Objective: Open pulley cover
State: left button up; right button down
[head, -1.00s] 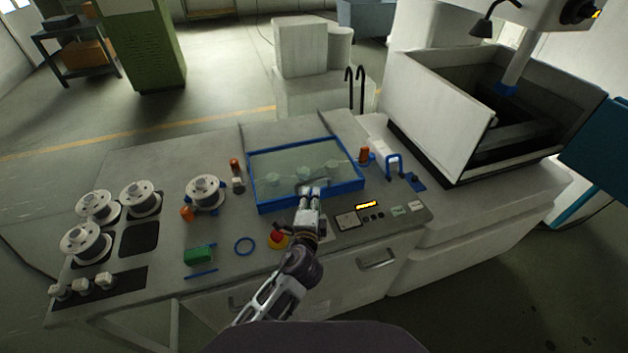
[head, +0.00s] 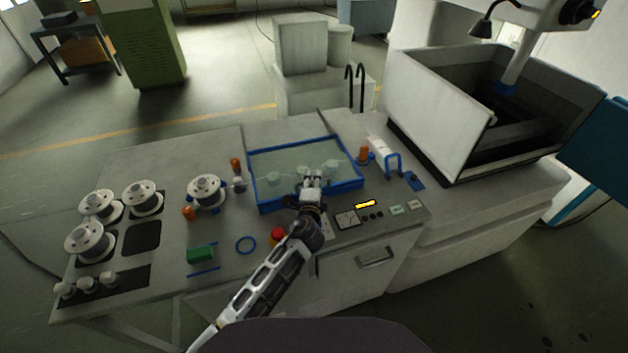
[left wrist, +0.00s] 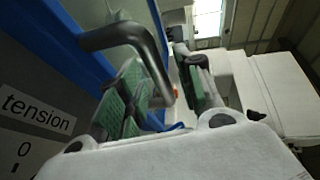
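The pulley cover (head: 290,155) is a clear pane in a blue frame, lying closed over several pale round pulleys in the middle of the machine top. Its blue frame also shows in the left wrist view (left wrist: 88,55). A dark grey bar handle (left wrist: 125,35) stands out from the frame's front side. My left gripper (head: 313,177) is at the cover's front edge. In the left wrist view its green-padded fingers (left wrist: 168,85) are apart, with part of the handle between them. A clear gap shows beside the bar. My right gripper is out of view.
Wire spools (head: 88,240) stand on the left of the top. A large open tank (head: 440,115) stands at right.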

pick_arm(q)
jog(key=shift+w, duration=0.4)
grip_shut()
jog(key=shift+f, duration=0.1)
